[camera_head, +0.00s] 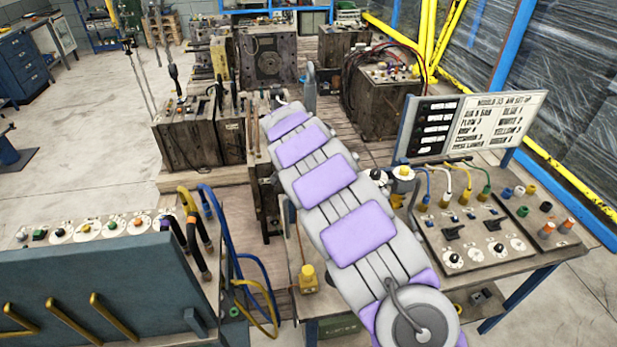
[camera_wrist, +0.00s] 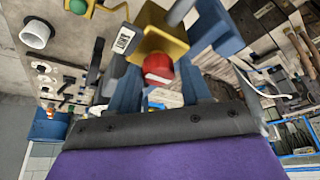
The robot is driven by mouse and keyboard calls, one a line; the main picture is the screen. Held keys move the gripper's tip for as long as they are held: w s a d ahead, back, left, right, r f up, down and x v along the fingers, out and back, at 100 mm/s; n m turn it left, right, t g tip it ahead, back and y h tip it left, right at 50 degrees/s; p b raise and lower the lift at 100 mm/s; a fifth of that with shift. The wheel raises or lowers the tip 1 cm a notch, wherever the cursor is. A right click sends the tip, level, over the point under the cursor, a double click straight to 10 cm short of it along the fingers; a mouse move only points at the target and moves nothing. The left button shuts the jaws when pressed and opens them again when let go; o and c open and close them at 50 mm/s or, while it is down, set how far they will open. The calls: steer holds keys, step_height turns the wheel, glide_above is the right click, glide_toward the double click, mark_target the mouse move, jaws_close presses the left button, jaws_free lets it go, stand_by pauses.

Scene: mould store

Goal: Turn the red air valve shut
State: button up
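The red valve knob (camera_wrist: 158,68) shows in the wrist view on a yellow-brass block (camera_wrist: 152,40). My gripper (camera_wrist: 156,82) has its two blue fingers apart, one on each side of the red knob, with gaps visible beside it. I cannot tell whether a finger touches it. A white tag with a black code (camera_wrist: 124,39) is next to the block. In the head view my arm reaches away over the bench, and the red valve and my fingertips cannot be made out there.
A sign board (camera_head: 472,124) stands behind a panel of knobs and hose fittings (camera_head: 478,238) on the right. A blue cabinet (camera_head: 95,290) with yellow handles is at the lower left. Mould blocks (camera_head: 268,55) stand beyond. Blue and yellow hoses (camera_head: 232,240) hang beside the cabinet.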

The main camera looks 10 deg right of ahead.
steer(key=shift+o, duration=1)
steer(key=shift+a, duration=0.1)
steer(key=shift+r, duration=0.15)
steer(key=p+v, duration=0.1)
steer(key=v, duration=1.6)
steer(key=shift+s+a, duration=0.1)
steer(key=shift+s, duration=0.05)
steer(key=s+d+n+g+b, duration=0.1)
steer(key=s+d, duration=0.4)
steer(key=s, duration=0.5)
steer(key=s+d+n+g+b, duration=0.15)
steer(key=s+d, duration=0.25)
steer(key=s, duration=0.7)
steer(key=s+a+f+n+g+y+b, duration=0.1)
steer(key=s+f+n, duration=0.2)
steer(key=s, duration=1)
steer(key=s+a+f+n+g+y+b, duration=0.1)
steer(key=s+a+f+n+y, duration=0.1)
steer(key=s+f, duration=0.6)
steer(key=s+n, duration=0.1)
steer(key=s, duration=0.4)
steer(key=shift+s+a+n, duration=0.3)
steer(key=shift+n, duration=0.05)
steer(key=shift+f, duration=0.15)
